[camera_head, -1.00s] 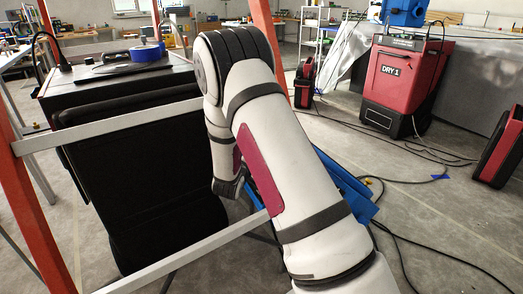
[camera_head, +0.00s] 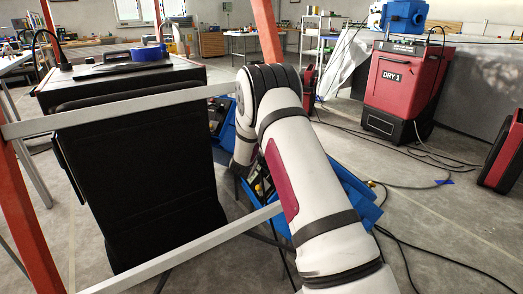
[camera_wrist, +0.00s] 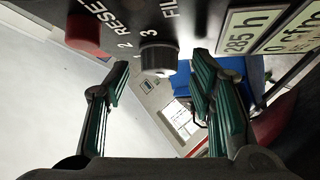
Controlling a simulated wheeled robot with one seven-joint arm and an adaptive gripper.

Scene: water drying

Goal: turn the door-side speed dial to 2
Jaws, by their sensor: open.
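A dark round dial (camera_wrist: 158,58) with a ridged grey face sits on a black panel at the top of the wrist view. The printed numerals 1, 2 and 3 run along its far side, but I cannot read where its pointer stands. My gripper (camera_wrist: 155,82) is open, with one dark green-padded finger on each side of the picture. The dial appears between the fingertips, with gaps on both sides and no visible contact. In the head view my arm hides the gripper and the dial.
A red button (camera_wrist: 86,34) and label plates (camera_wrist: 250,32) flank the dial. In the head view, a blue machine (camera_head: 360,207) lies behind my arm. A black case (camera_head: 120,80) and a pale bar (camera_head: 130,108) stand left. A red DRY 1 unit (camera_head: 405,85) stands right, among floor cables.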

